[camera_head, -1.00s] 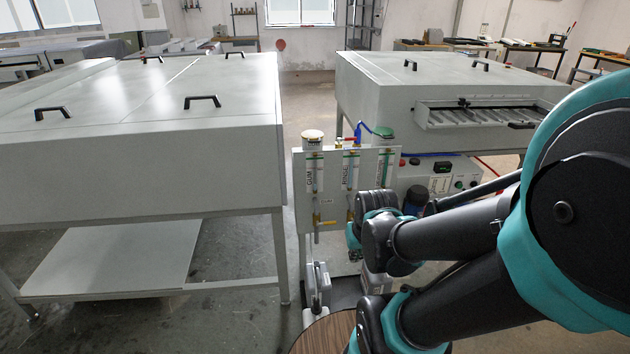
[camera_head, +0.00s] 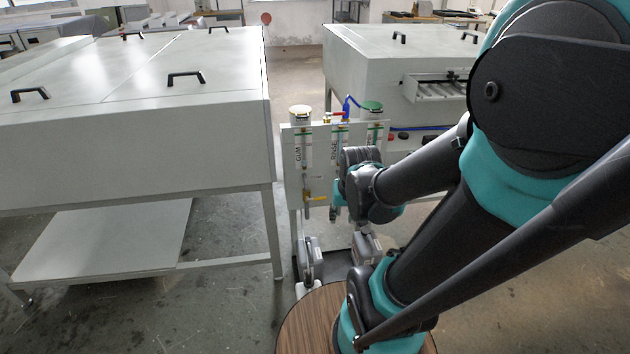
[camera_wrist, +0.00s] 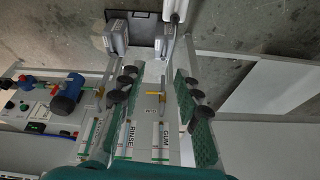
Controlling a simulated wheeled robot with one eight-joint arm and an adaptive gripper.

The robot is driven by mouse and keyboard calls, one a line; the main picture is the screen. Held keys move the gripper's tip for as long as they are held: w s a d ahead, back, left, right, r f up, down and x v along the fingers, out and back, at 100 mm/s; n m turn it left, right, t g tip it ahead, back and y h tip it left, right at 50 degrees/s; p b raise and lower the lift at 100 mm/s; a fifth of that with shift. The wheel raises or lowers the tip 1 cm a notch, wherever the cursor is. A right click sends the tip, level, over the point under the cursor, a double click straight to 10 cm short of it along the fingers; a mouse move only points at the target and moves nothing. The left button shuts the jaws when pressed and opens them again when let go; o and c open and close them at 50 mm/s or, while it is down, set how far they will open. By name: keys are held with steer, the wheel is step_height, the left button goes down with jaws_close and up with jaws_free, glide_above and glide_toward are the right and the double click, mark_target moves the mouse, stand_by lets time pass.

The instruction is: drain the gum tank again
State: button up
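The gum tank (camera_head: 303,146) is a clear upright tube labelled GUM with a cream cap, at the left of a grey panel in the head view. Below it is a yellow valve lever (camera_head: 315,199), lying about level. The same lever shows in the wrist view (camera_wrist: 157,93), in the gap between my fingers, with the GUM label (camera_wrist: 160,142) below it. My gripper (camera_wrist: 157,75) is open, with green-padded fingers apart and nothing held. It faces the panel; I cannot tell its distance from the lever. In the head view my wrist hides most of the fingers.
Metal canisters (camera_head: 312,258) stand low before the panel. A big grey machine (camera_head: 140,150) is close at left, another (camera_head: 385,65) behind at right.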

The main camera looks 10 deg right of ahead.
steer(key=w+r+m, duration=0.2)
steer(key=w+m, duration=0.2)
steer(key=w, duration=0.6)
steer(key=m+g, duration=0.2)
steer(key=m, duration=1)
glide_above(320, 198)
steer(key=s, duration=0.3)
step_height(320, 198, down, 13)
steer(key=w+f, duration=0.1)
steer(key=f, duration=0.4)
steer(key=w+f, duration=0.1)
steer(key=f, duration=0.5)
steer(key=w+f, duration=0.1)
steer(key=f, duration=0.4)
steer(key=shift+d+f, duration=0.1)
steer(key=shift+f, duration=0.05)
steer(key=shift+c, duration=0.3)
jaws_close()
